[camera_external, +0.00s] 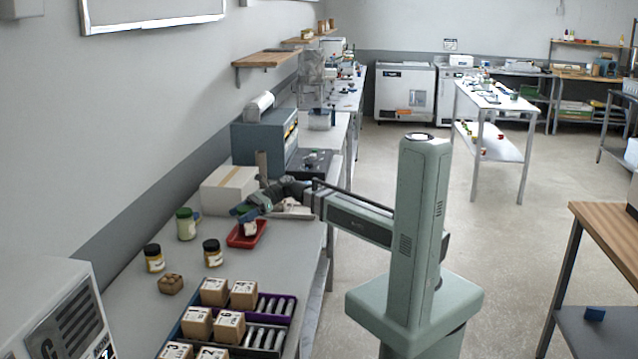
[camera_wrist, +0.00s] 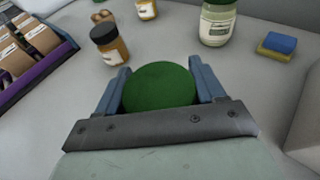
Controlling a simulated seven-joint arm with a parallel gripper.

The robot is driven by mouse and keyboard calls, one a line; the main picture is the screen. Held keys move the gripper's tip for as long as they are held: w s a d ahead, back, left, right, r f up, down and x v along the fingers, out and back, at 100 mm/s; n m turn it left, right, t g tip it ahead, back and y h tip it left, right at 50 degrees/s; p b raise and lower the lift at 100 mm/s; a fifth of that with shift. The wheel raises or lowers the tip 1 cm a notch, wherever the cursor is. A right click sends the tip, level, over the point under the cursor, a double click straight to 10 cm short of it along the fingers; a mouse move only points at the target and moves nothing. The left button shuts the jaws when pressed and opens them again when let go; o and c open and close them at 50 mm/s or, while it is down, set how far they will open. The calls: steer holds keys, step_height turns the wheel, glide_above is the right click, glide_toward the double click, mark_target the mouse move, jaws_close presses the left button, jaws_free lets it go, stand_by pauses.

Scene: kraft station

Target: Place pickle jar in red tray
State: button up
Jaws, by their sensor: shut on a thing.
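My gripper (camera_external: 247,212) is shut on a jar with a round green lid (camera_wrist: 158,88). The lid sits between the two blue-grey fingers in the wrist view. In the external view, part of the held jar (camera_external: 250,228) shows pale below the fingers, over the red tray (camera_external: 235,240). I cannot tell whether the jar touches the tray floor. The tray is hidden in the wrist view. A second green-lidded jar (camera_external: 187,226) stands upright on the bench, left of the tray; it also shows in the wrist view (camera_wrist: 217,22).
Two dark-lidded jars (camera_external: 154,258) (camera_external: 212,253) and a small brown item (camera_external: 171,284) stand in front-left. Crates with cartons (camera_external: 243,294) fill the near bench. A blue and yellow sponge (camera_wrist: 277,45) lies beside the second jar. A large carton (camera_external: 228,190) stands behind.

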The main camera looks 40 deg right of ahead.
steer(key=o, duration=1.4)
steer(key=shift+f, duration=0.1)
steer(key=shift+o, duration=0.2)
steer(key=v, duration=1.2)
